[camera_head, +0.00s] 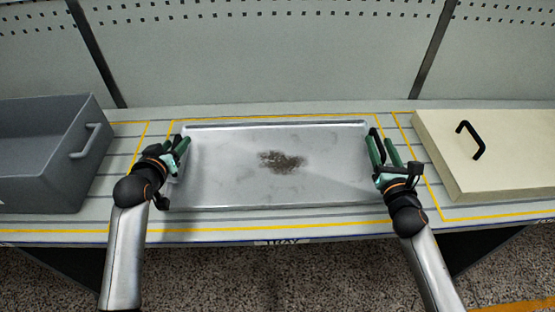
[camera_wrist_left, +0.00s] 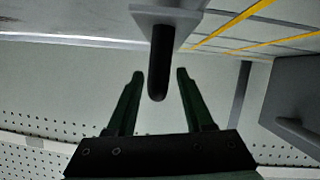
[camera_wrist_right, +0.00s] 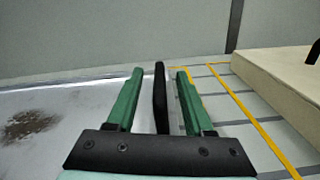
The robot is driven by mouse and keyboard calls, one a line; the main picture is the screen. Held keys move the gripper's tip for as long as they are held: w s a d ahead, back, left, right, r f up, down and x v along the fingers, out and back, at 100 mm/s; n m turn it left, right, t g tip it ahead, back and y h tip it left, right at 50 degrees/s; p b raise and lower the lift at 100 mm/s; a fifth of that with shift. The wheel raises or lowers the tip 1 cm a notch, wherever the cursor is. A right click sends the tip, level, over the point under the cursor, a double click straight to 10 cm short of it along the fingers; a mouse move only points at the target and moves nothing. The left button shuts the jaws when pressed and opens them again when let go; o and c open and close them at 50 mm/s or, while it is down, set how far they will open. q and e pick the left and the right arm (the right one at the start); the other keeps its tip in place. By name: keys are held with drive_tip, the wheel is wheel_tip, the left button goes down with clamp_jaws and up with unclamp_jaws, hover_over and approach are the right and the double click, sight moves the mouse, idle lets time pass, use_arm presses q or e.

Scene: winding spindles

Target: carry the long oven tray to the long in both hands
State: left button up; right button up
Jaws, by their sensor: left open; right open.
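The long oven tray (camera_head: 240,185) is a flat grey metal tray with a brown stain in its middle, lying on the bench inside a yellow outline. My left gripper (camera_head: 181,146) is open at the tray's left end. In the left wrist view a black handle (camera_wrist_left: 161,62) stands between its open fingers (camera_wrist_left: 160,76). My right gripper (camera_head: 378,142) is open at the tray's right end. In the right wrist view a black handle (camera_wrist_right: 160,95) stands between its open fingers (camera_wrist_right: 160,73). Neither gripper is closed on a handle.
A grey bin (camera_head: 40,160) with a side handle stands left of the tray. A cream box or lid (camera_head: 500,165) with a black handle (camera_head: 470,140) lies to the right. A grey perforated wall panel (camera_head: 260,60) rises behind the bench. A label (camera_head: 282,242) is on the bench's front edge.

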use_arm(q)
drive_tip(key=shift+w+f, duration=0.15)
drive_tip(key=shift+w, duration=0.2)
use_arm(e)
drive_tip(key=shift+w, duration=0.35)
use_arm(q)
clamp_jaws()
use_arm(e)
clamp_jaws()
use_arm(q)
drive_tip(key=shift+d, duration=0.1)
use_arm(e)
drive_tip(key=shift+a, duration=0.15)
idle(0.4)
use_arm(q)
drive_tip(key=shift+r, duration=0.35)
use_arm(e)
drive_tip(key=shift+r, duration=0.35)
